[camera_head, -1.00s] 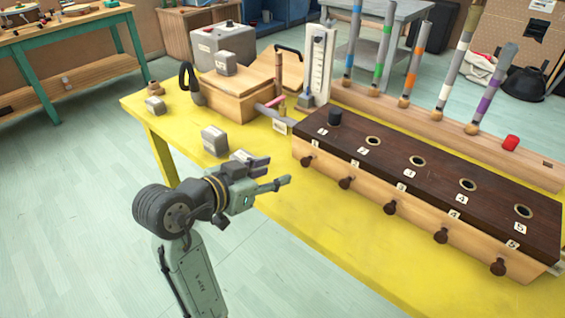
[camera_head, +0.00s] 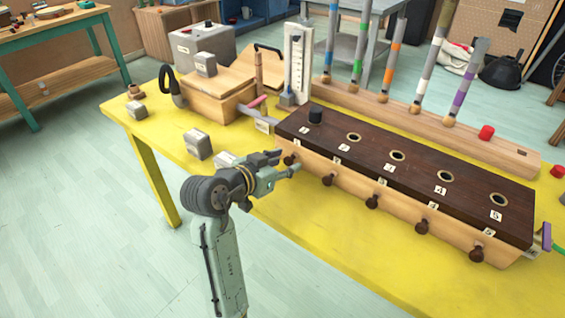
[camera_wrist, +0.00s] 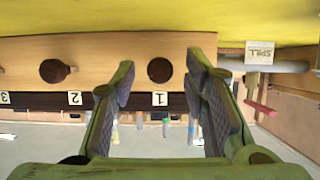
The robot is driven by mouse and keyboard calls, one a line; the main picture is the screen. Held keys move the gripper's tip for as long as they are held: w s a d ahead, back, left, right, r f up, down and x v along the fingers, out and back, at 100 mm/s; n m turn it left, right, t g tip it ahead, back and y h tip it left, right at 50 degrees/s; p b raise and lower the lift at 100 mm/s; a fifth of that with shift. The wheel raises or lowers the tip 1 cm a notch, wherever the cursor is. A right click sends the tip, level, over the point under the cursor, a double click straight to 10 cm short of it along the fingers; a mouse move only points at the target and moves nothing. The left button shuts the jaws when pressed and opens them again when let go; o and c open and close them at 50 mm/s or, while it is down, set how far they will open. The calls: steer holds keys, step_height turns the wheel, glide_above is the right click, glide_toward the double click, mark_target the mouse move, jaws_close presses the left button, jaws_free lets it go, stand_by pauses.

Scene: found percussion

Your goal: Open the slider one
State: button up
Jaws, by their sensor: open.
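The long wooden box with a dark top (camera_head: 370,160) stands on the yellow table with a row of dark round knobs along its front. The knob of slider one (camera_head: 289,160) is at the left end. It also shows in the wrist view (camera_wrist: 160,69), below the label 1 in the room but above it in this upside-down picture. My gripper (camera_head: 284,165) is open and empty, in front of that knob. In the wrist view the knob appears between the two spread fingers; I cannot tell whether the fingertips reach around it.
A second knob (camera_wrist: 54,70) is beside it in the wrist view. Grey blocks (camera_head: 198,144) lie on the yellow table (camera_head: 330,235) left of the box. A pipe labelled SPILL (camera_wrist: 285,66) is close to the right finger. A black plug (camera_head: 315,115) sits on the dark top.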

steer(key=shift+c, duration=0.3)
jaws_close()
stand_by(0.5)
